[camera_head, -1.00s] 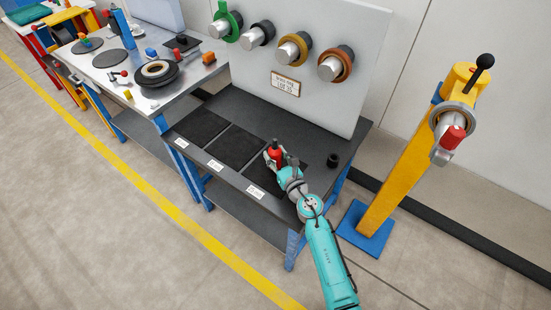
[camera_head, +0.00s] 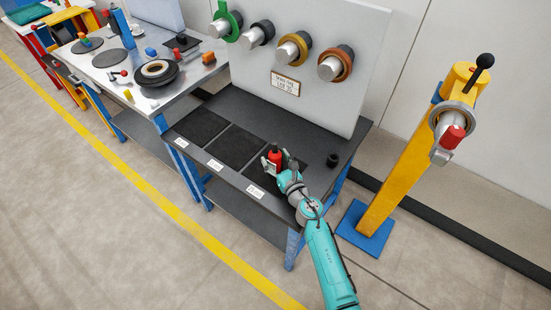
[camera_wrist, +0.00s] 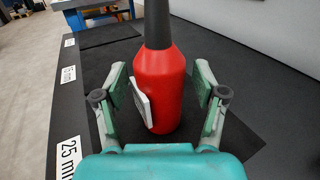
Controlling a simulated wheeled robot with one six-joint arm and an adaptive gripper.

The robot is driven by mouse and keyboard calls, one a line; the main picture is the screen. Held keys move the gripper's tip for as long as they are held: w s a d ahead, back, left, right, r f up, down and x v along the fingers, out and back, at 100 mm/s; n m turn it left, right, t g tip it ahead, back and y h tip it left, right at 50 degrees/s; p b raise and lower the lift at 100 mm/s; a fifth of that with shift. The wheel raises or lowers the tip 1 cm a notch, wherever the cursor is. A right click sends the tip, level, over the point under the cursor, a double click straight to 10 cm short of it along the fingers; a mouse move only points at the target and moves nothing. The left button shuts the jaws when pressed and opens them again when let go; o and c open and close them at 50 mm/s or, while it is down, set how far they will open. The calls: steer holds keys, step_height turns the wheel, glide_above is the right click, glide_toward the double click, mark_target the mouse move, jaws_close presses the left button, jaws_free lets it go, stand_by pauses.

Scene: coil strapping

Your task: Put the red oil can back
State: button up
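The red oil can (camera_head: 275,158), with a dark spout, stands upright on the black mat nearest my arm; the wrist view shows its red body (camera_wrist: 160,90) and a white tab on its left side. My gripper (camera_head: 273,166) is at the can from the front right. In the wrist view the two fingers (camera_wrist: 160,85) are spread either side of the can, with a visible gap on both sides. The can's lower back is hidden.
The dark bench (camera_head: 230,187) has two more empty mats (camera_head: 202,125) to the left and a small black cylinder (camera_head: 333,160) to the right. A grey panel (camera_head: 330,100) with rollers rises behind. A yellow post (camera_head: 390,190) stands right.

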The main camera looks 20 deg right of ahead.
steer(key=shift+r, duration=0.15)
steer(key=s, duration=0.4)
steer(key=s+d, duration=0.1)
steer(key=s, duration=0.7)
steer(key=shift+d, duration=0.4)
steer(key=shift+s, duration=0.2)
steer(key=s+a+r+m+h, duration=0.1)
steer(key=s+a+m, duration=0.2)
steer(key=s+m, duration=1.65)
steer(key=s+r+m+g, duration=0.1)
steer(key=s+r+m, duration=0.2)
steer(key=s+m, duration=0.3)
steer(key=s+r+m+g+h, duration=0.1)
steer(key=s+r+m, duration=0.3)
steer(key=s+m, duration=0.2)
steer(key=s+d+r+m+g, duration=0.1)
steer(key=s+r+m, duration=0.2)
steer(key=s+m, duration=0.3)
steer(key=s, duration=0.3)
steer(key=shift+s+r+h, duration=0.25)
steer(key=shift+s+h, duration=0.05)
steer(key=shift+h, duration=0.1)
